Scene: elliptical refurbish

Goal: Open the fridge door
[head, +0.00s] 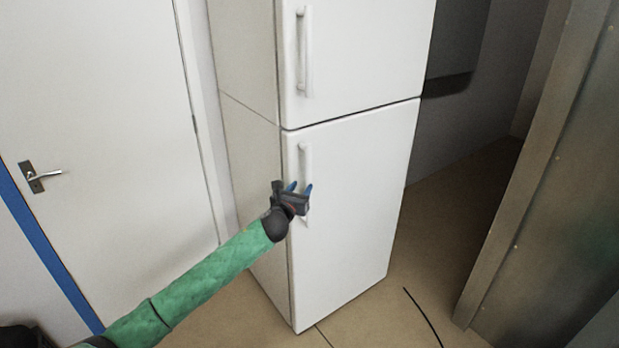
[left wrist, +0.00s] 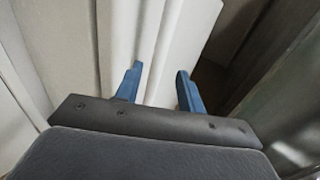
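A tall white fridge (head: 352,215) stands in the middle of the head view. Its upper door (head: 365,50) and lower door (head: 360,200) both look shut. Each door has a white vertical handle near its left edge: the upper handle (head: 302,50) and the lower handle (head: 303,160). My left gripper (head: 299,188) is at the lower handle and hides part of it. Its blue fingers are spread apart in the left wrist view (left wrist: 158,80), with the white fridge front beyond them. I cannot tell whether the fingers touch the handle. My right gripper is not in view.
A white room door (head: 110,130) with a dark lever handle (head: 38,176) is at the left. A grey metal panel (head: 535,170) stands at the right. Bare tan floor (head: 400,285) lies between the fridge and the panel, with a thin dark curved line on it.

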